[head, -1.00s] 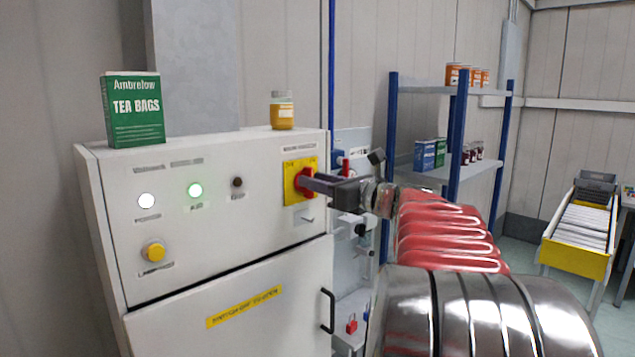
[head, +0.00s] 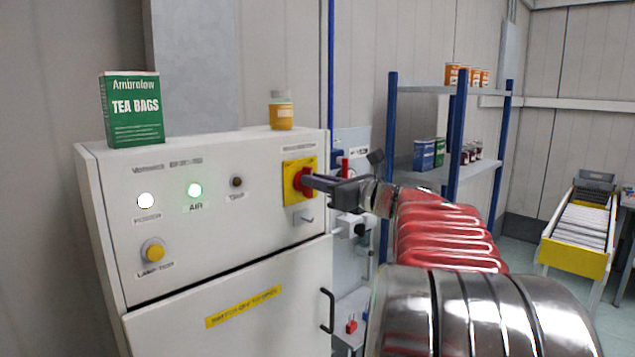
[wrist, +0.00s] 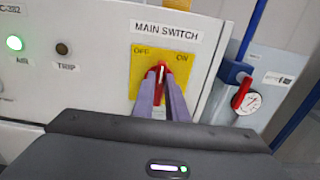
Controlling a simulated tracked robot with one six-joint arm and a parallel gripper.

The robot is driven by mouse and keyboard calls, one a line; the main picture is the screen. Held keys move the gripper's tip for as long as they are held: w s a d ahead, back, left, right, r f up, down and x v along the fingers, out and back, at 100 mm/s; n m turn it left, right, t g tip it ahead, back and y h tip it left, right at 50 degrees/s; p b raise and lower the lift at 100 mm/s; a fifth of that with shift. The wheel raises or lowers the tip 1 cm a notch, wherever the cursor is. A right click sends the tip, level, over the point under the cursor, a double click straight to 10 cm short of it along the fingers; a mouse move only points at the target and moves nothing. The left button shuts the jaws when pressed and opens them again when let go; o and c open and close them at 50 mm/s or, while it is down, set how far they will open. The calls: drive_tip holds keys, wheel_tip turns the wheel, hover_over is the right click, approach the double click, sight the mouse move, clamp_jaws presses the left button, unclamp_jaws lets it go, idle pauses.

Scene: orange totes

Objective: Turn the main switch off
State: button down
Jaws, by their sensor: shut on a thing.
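The main switch is a red rotary handle (head: 301,182) on a yellow plate (head: 291,168), at the upper right of a white cabinet front. In the wrist view the red handle (wrist: 161,72) stands close to upright, between the OFF mark on the left and the ON mark on the right. My gripper (head: 312,183) reaches in from the right; its two fingers (wrist: 162,90) are shut on the handle, one on each side. The fingers hide the handle's lower part.
The white cabinet (head: 240,225) has a lit white lamp (head: 146,201), a lit green AIR lamp (head: 195,190) and a dark TRIP lamp (head: 237,182). A tea box (head: 133,110) and a jar (head: 281,112) stand on top. A red-handled valve with a gauge (wrist: 243,93) is to the right.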

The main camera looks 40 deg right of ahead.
drive_tip(key=shift+n, duration=0.3)
drive_tip(key=shift+a+f+n, duration=0.2)
drive_tip(key=shift+f+n, duration=0.05)
drive_tip(key=shift+n, duration=2.65)
drive_tip(key=shift+a+f+n, duration=0.25)
drive_tip(key=shift+n, duration=2.65)
drive_tip(key=shift+a+f+n, duration=0.2)
drive_tip(key=shift+f+n, duration=0.05)
drive_tip(key=shift+n, duration=2.65)
drive_tip(key=shift+f, duration=0.1)
drive_tip(key=c, duration=2.1)
unclamp_jaws()
drive_tip(key=o, duration=0.3)
drive_tip(key=shift+o, duration=0.2)
drive_tip(key=shift+r, duration=0.2)
